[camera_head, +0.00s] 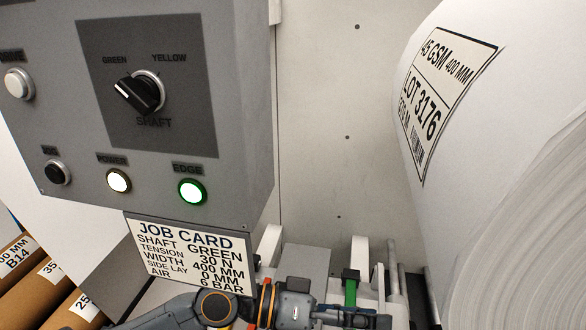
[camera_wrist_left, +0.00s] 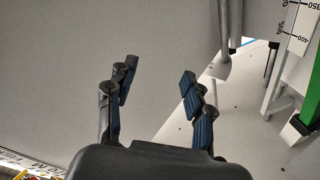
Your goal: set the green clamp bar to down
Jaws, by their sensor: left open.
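The green clamp bar (camera_head: 350,292) stands upright with a dark top at the lower middle of the head view, among grey and white machine parts. My left gripper (camera_head: 372,319) is at the bottom edge, just in front of the bar's lower part in the picture; I cannot tell if they touch. In the left wrist view the gripper (camera_wrist_left: 158,80) is open, with nothing between its blue-padded fingers. A green part (camera_wrist_left: 293,132) shows at the right of that view, apart from the fingers; I cannot tell if it is the same bar. My right gripper is not in view.
A grey control box (camera_head: 245,120) with a black selector knob (camera_head: 140,94) fills the upper left. A job card (camera_head: 190,257) hangs below it. A big white roll (camera_head: 530,120) takes up the right. Brown rolls (camera_head: 50,285) lie at the lower left.

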